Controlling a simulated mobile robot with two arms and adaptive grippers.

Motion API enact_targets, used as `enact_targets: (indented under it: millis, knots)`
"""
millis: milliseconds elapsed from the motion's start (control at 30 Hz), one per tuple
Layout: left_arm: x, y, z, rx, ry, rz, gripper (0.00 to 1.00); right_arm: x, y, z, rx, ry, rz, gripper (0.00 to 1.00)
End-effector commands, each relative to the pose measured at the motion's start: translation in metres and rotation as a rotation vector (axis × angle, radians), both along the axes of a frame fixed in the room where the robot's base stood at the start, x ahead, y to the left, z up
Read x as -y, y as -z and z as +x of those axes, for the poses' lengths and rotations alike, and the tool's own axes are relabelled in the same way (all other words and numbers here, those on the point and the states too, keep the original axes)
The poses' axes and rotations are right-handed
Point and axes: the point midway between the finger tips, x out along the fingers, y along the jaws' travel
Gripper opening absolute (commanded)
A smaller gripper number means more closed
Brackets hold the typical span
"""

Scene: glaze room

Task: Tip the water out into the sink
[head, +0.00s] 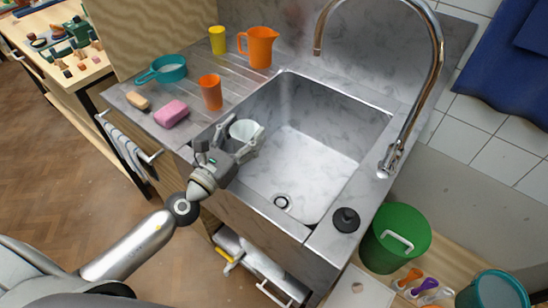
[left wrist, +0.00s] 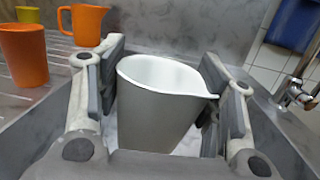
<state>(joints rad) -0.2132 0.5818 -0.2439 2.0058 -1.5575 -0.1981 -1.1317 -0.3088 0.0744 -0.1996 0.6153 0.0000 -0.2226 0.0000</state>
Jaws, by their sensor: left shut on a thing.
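My left gripper (head: 228,151) is shut on a pale grey-white jug (head: 245,131) with a pouring lip, over the left side of the sink (head: 318,165). In the left wrist view the jug (left wrist: 160,105) stands between the two fingers, roughly upright, with its lip toward the right. The inside wall looks white; I cannot see any water in it. The sink basin looks empty, with a round drain (head: 281,201) near its front. My right gripper is not in view.
An orange cup (head: 211,92), orange pitcher (head: 258,47), yellow cup (head: 217,40), teal strainer (head: 165,70) and pink sponge (head: 171,113) occupy the left drainboard. The tall faucet (head: 437,60) arches at the right. A black plug (head: 346,219) sits on the front right rim.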

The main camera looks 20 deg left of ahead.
Motion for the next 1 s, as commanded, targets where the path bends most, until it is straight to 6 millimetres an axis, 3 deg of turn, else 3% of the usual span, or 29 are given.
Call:
enact_targets:
  millis: [200, 333, 633, 1000]
  knots:
    - [-0.033, -0.003, 0.051, 0.007, 0.037, -0.004, 0.37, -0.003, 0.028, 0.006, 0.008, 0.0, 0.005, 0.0]
    - [-0.048, 0.002, 0.069, 0.008, 0.051, -0.013, 0.37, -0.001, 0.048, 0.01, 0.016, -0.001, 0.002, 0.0]
    - [-0.064, 0.017, 0.087, 0.013, 0.063, -0.025, 0.37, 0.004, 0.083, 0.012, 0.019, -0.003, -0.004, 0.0]
    - [-0.069, 0.02, 0.091, 0.013, 0.067, -0.03, 0.37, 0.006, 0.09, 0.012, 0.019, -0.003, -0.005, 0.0]
